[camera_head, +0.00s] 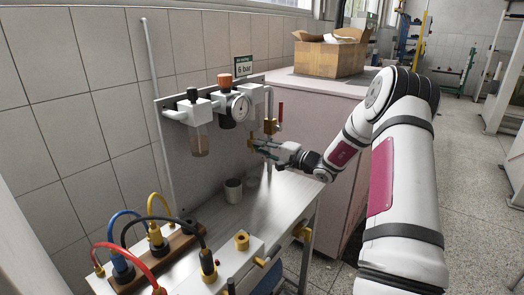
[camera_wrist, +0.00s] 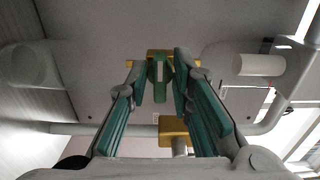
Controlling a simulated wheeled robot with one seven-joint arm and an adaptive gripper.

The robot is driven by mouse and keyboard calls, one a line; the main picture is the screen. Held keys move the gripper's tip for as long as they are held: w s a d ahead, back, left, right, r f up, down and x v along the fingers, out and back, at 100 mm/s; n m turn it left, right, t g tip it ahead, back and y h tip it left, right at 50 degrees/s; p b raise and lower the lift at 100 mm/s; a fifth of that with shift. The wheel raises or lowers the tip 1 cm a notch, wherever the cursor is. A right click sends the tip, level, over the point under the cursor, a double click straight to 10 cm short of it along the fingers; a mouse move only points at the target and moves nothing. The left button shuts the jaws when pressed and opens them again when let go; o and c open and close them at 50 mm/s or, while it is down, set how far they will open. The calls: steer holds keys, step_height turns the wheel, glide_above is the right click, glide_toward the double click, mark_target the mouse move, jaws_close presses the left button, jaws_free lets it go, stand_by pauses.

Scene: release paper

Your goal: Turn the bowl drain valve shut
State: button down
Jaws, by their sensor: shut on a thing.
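My gripper (camera_head: 260,146) reaches in from the right, in front of the grey wall panel and above the bench. In the wrist view my gripper (camera_wrist: 158,85) has its two green-padded fingers on either side of a small green part (camera_wrist: 158,82) with a pale strip. It looks shut on this part, which appears to be the drain valve's handle. A brass piece (camera_wrist: 150,54) sits just behind the fingertips. In the head view the fingers partly hide the valve, so the handle's angle cannot be told. A clear bowl (camera_head: 199,142) hangs from the left unit on the panel.
A gauge (camera_head: 240,107) and a red-handled valve (camera_head: 281,111) are close above my gripper. A white cup (camera_head: 233,190) stands on the metal bench (camera_head: 262,212). Coloured hoses (camera_head: 128,255) crowd the front left. A cardboard box (camera_head: 329,60) stands on the counter behind.

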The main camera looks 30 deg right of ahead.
steer(key=shift+f, duration=0.1)
stand_by(0.3)
steer(key=c, duration=1.7)
jaws_free()
steer(key=v, duration=1.2)
